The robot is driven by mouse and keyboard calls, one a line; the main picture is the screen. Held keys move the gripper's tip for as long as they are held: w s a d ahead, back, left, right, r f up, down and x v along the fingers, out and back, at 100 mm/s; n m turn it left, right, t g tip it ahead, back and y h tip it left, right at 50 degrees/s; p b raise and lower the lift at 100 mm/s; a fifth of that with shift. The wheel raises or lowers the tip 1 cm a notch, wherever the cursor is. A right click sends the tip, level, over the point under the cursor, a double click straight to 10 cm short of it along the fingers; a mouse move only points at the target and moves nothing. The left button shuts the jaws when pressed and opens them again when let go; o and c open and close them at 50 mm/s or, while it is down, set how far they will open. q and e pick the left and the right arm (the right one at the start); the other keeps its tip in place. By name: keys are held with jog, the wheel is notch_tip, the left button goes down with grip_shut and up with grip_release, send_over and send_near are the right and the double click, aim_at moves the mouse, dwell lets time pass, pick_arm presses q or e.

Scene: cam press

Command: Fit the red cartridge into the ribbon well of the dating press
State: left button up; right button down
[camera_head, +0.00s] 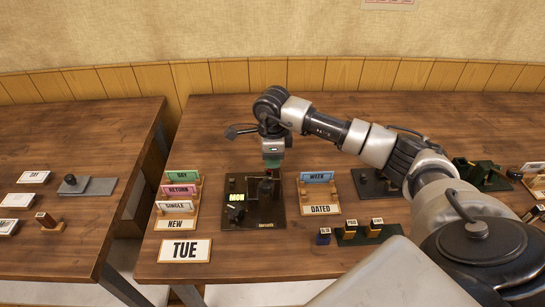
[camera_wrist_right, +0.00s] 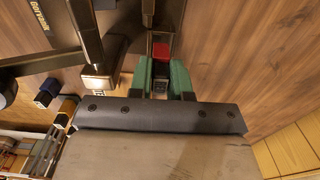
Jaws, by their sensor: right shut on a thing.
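The dating press (camera_head: 240,212) is a dark base on the right-hand table with a yellow MON label, a lever and an upright part. My right gripper (camera_head: 272,160) reaches down over the back of the press. In the right wrist view its green fingers (camera_wrist_right: 161,75) are shut on the red cartridge (camera_wrist_right: 161,50). Dark parts of the press (camera_wrist_right: 60,25) show beside the cartridge. The ribbon well cannot be made out, and I cannot tell whether the cartridge touches the press. My left gripper is not in view.
Left of the press stands a rack of coloured cards (camera_head: 178,200) above a TUE card (camera_head: 185,250). A gap separates the left table (camera_head: 85,140).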

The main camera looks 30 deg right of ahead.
jog(key=shift+f+b, duration=1.2)
jog(key=shift+f, duration=0.35)
jog(key=c, duration=1)
grip_release()
notch_tip(320, 180, up, 11)
jog(key=shift+f+b, duration=0.1)
jog(key=shift+b, duration=0.35)
